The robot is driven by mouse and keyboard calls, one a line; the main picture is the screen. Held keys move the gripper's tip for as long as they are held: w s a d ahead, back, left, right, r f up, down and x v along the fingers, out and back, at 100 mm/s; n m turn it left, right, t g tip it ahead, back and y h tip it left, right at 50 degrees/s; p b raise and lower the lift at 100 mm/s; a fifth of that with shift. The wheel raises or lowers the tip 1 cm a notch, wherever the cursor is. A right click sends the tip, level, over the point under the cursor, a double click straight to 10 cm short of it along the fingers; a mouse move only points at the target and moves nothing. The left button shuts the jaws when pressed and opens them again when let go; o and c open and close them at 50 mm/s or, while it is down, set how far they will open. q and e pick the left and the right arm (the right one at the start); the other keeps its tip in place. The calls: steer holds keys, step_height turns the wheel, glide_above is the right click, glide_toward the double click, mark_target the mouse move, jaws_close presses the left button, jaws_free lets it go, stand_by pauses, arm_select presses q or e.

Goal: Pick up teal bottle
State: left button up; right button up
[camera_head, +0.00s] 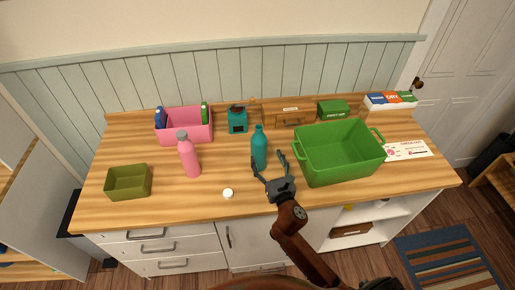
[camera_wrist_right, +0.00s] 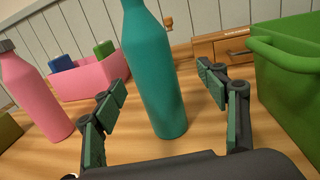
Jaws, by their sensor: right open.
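The teal bottle (camera_head: 259,150) stands upright on the wooden counter, left of the green crate. My right gripper (camera_head: 268,167) is open, just in front of the bottle with its fingers pointing at it. In the right wrist view the teal bottle (camera_wrist_right: 154,75) stands upright between and slightly beyond the spread fingers of the gripper (camera_wrist_right: 163,100). No finger clearly touches it. The bottle's top is cut off in that view. My left gripper does not show.
A pink bottle (camera_head: 189,158) stands to the left, with a small white round thing (camera_head: 228,193) near the front. The green crate (camera_head: 338,176) stands close on the right. A pink bin (camera_head: 185,133), a teal box (camera_head: 238,120) and a wooden drawer box (camera_head: 291,116) stand behind. An olive bin (camera_head: 128,187) is at left.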

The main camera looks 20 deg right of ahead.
mark_target(261, 153)
steer(key=shift+w+a, duration=0.25)
steer(key=shift+w, duration=0.85)
steer(key=w, duration=0.3)
steer(key=shift+w+a, duration=0.1)
steer(key=shift+w, duration=0.7)
steer(key=c, duration=1.3)
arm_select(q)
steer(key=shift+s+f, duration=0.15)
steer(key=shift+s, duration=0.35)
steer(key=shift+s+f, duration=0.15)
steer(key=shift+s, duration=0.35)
arm_select(e)
steer(key=shift+c, duration=0.2)
steer(key=shift+r, duration=0.1)
